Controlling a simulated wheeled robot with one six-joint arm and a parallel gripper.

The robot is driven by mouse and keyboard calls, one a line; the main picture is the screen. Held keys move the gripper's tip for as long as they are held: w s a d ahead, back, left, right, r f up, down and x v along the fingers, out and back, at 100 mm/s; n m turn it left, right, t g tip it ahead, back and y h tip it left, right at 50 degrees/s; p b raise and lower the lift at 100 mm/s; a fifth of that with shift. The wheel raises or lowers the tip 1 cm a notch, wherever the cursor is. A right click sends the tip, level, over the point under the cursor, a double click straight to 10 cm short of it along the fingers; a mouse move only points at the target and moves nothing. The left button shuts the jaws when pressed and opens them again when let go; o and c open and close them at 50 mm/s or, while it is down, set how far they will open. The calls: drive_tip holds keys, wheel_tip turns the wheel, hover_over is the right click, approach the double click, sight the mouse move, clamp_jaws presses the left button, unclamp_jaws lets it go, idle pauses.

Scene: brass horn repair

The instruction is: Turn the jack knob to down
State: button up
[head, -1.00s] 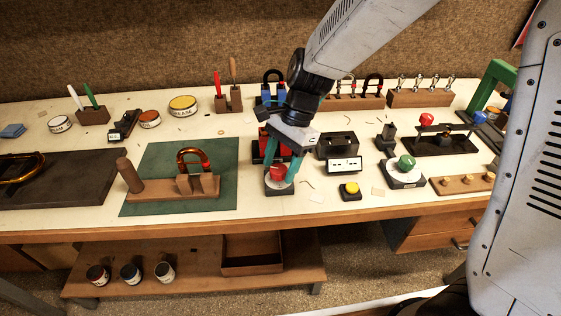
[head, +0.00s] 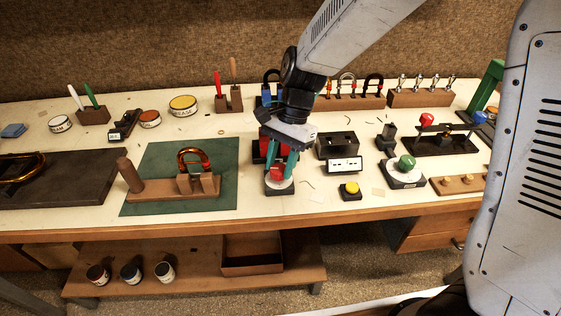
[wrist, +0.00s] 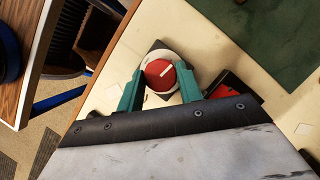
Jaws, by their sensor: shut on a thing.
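A red knob (head: 277,173), which I take to be the jack knob, sits on a round pale dial with a dark base (head: 279,189) near the front edge of the bench. My gripper (head: 281,166) points down over it with its green fingers shut on the knob's sides. In the wrist view the red knob (wrist: 159,74) lies between the two fingertips (wrist: 160,82), and a white pointer line crosses its top. Dial markings are too small to read. A red block (head: 262,147) stands just behind the knob, partly hidden by my gripper.
A green mat (head: 150,200) with a wooden stand lies left. A yellow button (head: 350,190), a white-fronted display box (head: 345,165) and a green knob (head: 406,163) stand to the right. Racks with small parts line the back. Bare bench shows around the dial.

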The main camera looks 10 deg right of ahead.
drive_tip(key=n+g+h, duration=0.1)
drive_tip(key=n, duration=0.3)
drive_tip(key=shift+w+a+n, duration=0.1)
drive_tip(key=shift+a+n, duration=0.05)
drive_tip(key=shift+n, duration=0.25)
drive_tip(key=n+h, duration=0.1)
drive_tip(key=n, duration=0.1)
drive_tip(key=n+h, duration=0.1)
drive_tip(key=n, duration=0.2)
drive_tip(key=shift+a+h, duration=0.15)
drive_tip(key=shift+h, duration=0.15)
drive_tip(key=n, duration=0.2)
drive_tip(key=n+h, duration=0.1)
drive_tip(key=n, duration=0.2)
drive_tip(key=shift+a+h, duration=0.1)
drive_tip(key=shift+h, duration=0.2)
drive_tip(key=n, duration=0.2)
drive_tip(key=n+t+h, duration=0.1)
drive_tip(key=n, duration=0.1)
drive_tip(key=shift+a+n+t, duration=0.1)
drive_tip(key=shift+n+t, duration=0.2)
drive_tip(key=o, duration=1)
drive_tip(key=v, duration=0.7)
drive_tip(key=shift+a+r, duration=0.3)
